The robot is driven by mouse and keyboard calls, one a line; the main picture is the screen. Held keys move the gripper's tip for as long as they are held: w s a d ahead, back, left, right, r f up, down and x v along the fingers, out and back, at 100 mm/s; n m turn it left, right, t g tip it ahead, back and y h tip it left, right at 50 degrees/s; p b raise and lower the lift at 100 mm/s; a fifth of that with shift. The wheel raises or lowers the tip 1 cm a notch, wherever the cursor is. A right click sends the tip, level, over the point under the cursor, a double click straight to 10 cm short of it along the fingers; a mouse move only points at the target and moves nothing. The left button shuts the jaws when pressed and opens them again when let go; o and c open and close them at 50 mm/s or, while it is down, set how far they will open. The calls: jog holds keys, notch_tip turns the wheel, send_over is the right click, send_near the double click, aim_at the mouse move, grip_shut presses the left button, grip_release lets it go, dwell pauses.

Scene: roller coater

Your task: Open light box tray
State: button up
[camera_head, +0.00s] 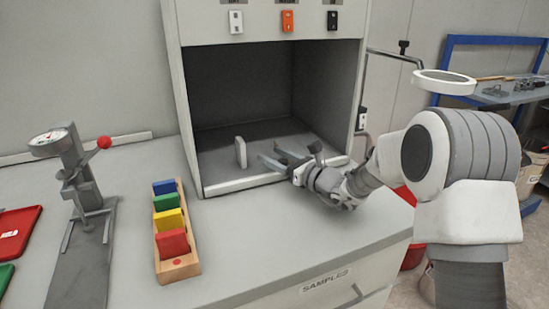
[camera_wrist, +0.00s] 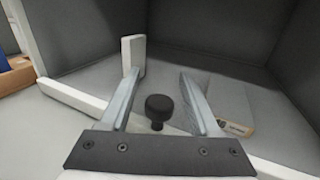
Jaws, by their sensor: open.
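The light box (camera_head: 180,95) is a pale cabinet with a dark grey, open-fronted chamber. Its floor has a pale front lip (camera_head: 240,184), which also crosses the wrist view (camera_wrist: 75,97). I cannot tell whether this floor is the tray. A white upright block (camera_head: 240,152) stands near the lip, left of my gripper; it shows in the wrist view (camera_wrist: 133,55). My gripper (camera_head: 272,158) is open at the chamber's front right, fingers pointing inward and left. In the wrist view, a black round knob (camera_wrist: 158,108) shows between the fingers (camera_wrist: 158,75); I cannot tell what it belongs to.
A wooden rack (camera_head: 180,265) of coloured plates and a grey gauge stand (camera_head: 75,170) are on the counter at left. A flat labelled piece (camera_wrist: 232,108) lies right of the fingers. A ring-shaped lamp or magnifier (camera_head: 443,82) hangs right of the box, above my arm.

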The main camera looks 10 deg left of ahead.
grip_shut()
dwell(0.3)
dwell(1.2)
